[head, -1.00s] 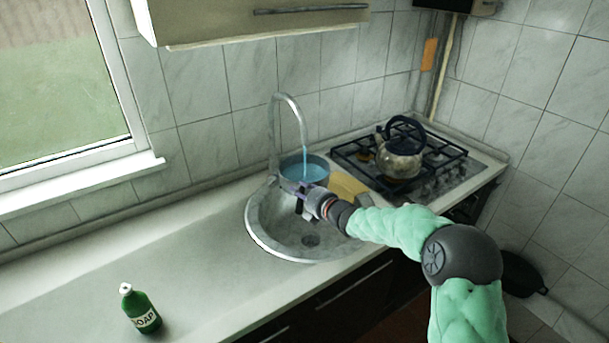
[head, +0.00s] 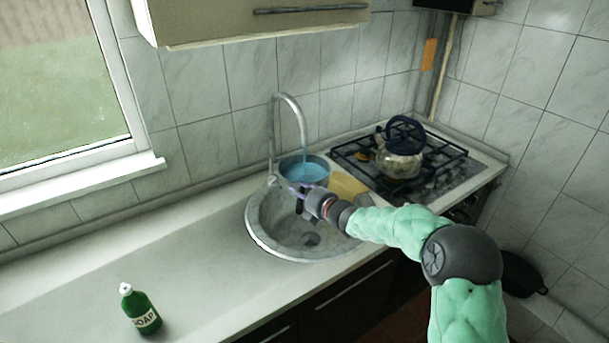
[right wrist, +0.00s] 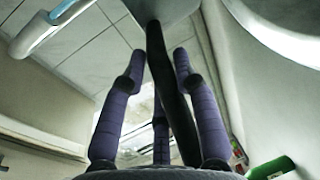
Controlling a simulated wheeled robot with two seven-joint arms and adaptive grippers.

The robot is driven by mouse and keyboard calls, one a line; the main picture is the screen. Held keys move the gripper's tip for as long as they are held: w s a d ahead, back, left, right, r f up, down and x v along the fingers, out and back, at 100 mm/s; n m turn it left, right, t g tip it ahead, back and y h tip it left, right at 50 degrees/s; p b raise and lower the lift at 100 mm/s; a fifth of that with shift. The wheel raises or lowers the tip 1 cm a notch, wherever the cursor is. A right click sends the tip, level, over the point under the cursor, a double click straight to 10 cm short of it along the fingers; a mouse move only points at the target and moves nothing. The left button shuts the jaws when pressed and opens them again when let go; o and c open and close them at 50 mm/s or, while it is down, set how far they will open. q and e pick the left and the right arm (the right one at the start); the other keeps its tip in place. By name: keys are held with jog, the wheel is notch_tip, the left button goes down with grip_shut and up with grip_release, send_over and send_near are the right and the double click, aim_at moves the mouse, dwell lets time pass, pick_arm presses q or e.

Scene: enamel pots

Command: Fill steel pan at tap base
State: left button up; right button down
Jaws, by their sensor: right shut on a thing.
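The steel pan (head: 318,182) is under the curved tap (head: 291,99), at the back of the sink. Blue water shows inside it below the spout, with a short blue streak at the spout's tip. My right gripper (head: 299,192) is in front of the pan, over the sink. In the right wrist view its purple fingers (right wrist: 160,80) are around the pan's dark handle (right wrist: 166,75), which runs up to the grey pan (right wrist: 165,8). Whether the pan touches the sink is hidden. My left gripper is not in view.
The round sink (head: 262,232) lies below my right gripper. A yellow item (head: 346,186) is right of the pan. A kettle (head: 399,160) stands on the gas hob (head: 447,165). A green soap bottle (head: 141,312) stands front left. The left counter is mostly clear.

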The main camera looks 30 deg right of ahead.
jog(key=shift+r, duration=0.35)
jog(key=shift+s+b, duration=0.3)
jog(key=shift+s, duration=0.05)
jog(key=s+a+b, duration=0.4)
jog(key=s+a, duration=0.1)
jog(key=s, duration=0.7)
jog(key=shift+w+a, duration=0.1)
dwell(1.0)
